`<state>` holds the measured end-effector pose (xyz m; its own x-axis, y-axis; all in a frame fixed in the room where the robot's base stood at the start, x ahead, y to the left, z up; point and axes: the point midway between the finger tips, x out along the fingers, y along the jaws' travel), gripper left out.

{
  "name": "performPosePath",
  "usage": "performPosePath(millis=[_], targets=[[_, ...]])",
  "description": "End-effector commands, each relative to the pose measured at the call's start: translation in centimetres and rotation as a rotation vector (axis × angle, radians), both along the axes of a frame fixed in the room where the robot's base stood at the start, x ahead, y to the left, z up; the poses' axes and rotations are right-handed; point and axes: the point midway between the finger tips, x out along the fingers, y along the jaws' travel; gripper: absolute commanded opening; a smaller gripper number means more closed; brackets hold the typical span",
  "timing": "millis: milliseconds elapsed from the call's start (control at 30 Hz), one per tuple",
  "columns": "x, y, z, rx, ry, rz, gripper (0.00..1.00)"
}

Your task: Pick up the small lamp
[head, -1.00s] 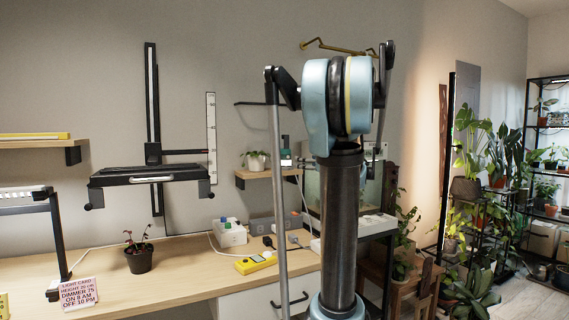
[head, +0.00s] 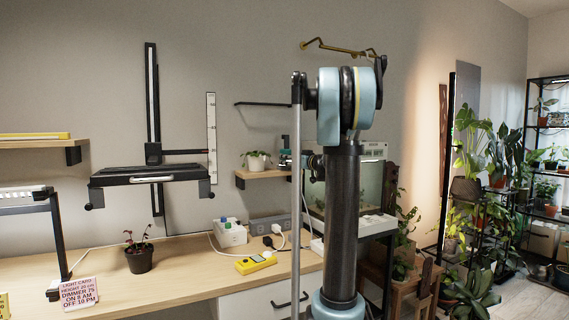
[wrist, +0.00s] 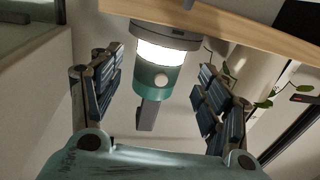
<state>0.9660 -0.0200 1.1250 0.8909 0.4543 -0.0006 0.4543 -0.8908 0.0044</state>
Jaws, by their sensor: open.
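The small lamp (wrist: 160,78) has a green body, a lit white band and a dark grey base, with a grey piece at its other end. It stands on the small wooden wall shelf (wrist: 240,28), which appears upside down in the wrist view. In the head view the lamp (head: 284,142) is small and partly hidden beside my arm. My gripper (wrist: 161,66) is open, with one finger on each side of the lamp and visible gaps between. In the head view my gripper is partly hidden behind my arm.
A white potted plant (head: 256,161) shares the shelf (head: 262,174), next to the lamp. A glass tank (head: 372,178) stands to the right. Below are a wooden desk (head: 190,270), a power strip (head: 268,228), plugs and a dark potted plant (head: 139,257).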

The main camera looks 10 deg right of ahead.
Motion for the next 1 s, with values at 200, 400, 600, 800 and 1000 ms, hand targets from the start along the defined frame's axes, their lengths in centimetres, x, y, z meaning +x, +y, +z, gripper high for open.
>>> performPosePath(millis=[200,400,600,800,1000], targets=[[2.1,0.9,-0.1,0.000,0.000,0.002,0.69],[4.3,2.0,-0.1,0.000,0.000,0.001,0.69],[4.5,2.1,-0.1,0.000,0.000,0.000,0.69],[4.5,2.1,-0.1,0.000,0.000,0.000,0.38],[4.5,2.1,-0.1,0.000,0.000,0.000,0.16]])
